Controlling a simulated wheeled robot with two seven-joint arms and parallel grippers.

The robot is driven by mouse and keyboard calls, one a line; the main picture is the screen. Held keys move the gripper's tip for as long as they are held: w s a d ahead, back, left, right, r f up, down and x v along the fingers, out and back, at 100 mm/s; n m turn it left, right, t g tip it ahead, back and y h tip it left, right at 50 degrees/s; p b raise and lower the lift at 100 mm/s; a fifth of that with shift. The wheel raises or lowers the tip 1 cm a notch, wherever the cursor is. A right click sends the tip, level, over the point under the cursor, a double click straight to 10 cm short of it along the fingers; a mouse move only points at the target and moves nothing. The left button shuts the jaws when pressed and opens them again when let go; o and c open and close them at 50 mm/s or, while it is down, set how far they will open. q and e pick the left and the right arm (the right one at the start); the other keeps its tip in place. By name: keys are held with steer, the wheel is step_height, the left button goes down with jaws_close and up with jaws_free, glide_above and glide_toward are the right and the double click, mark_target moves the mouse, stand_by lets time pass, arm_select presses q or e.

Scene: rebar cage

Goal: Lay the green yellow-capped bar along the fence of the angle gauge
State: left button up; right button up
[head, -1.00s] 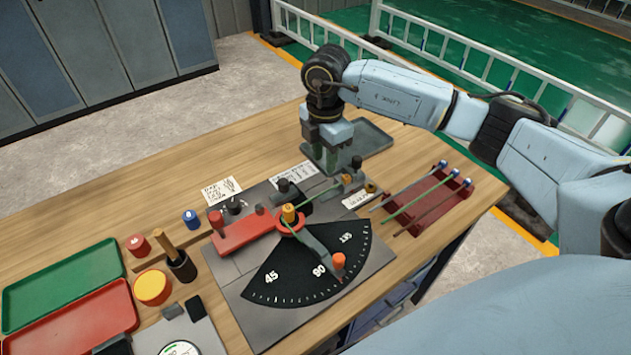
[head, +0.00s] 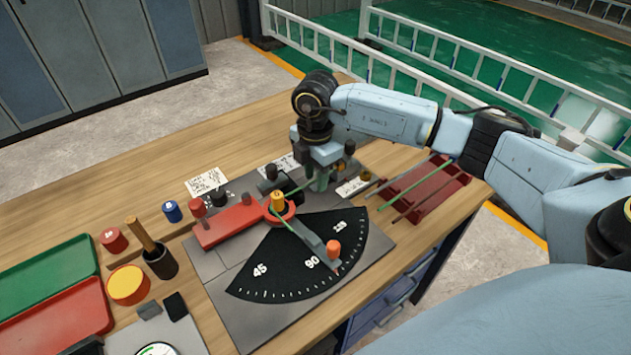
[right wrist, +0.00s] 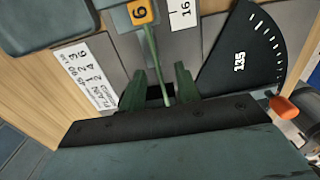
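The angle gauge (head: 240,318) is a grey board with a black dial, a red arm and a yellow-topped post at the pivot. A thin green bar (head: 290,190) runs right from this post to my right gripper (head: 322,182). In the right wrist view the bar (right wrist: 153,55) leads to a yellow cap (right wrist: 142,12) marked 6 or 9. My right gripper (right wrist: 162,78) has its fingers apart, one on each side of the bar, with gaps showing. Green also shows along the swing arm (head: 318,246); I cannot tell if it is the same bar. My left gripper is out of view.
A green tray (head: 45,270), red tray (head: 60,318), tool cup (head: 162,262) and coloured caps stand at the left. Small posts and cards line the gauge's back edge. The back left tabletop is clear.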

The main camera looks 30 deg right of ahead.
steer(key=shift+c, duration=0.3)
jaws_close()
steer(key=shift+w+a+r, duration=0.15)
steer(key=shift+w+a, duration=0.1)
stand_by(0.6)
steer(key=shift+r, duration=0.1)
step_height(320, 180, up, 7)
steer(key=p, duration=0.6)
steer(key=shift+r, duration=0.1)
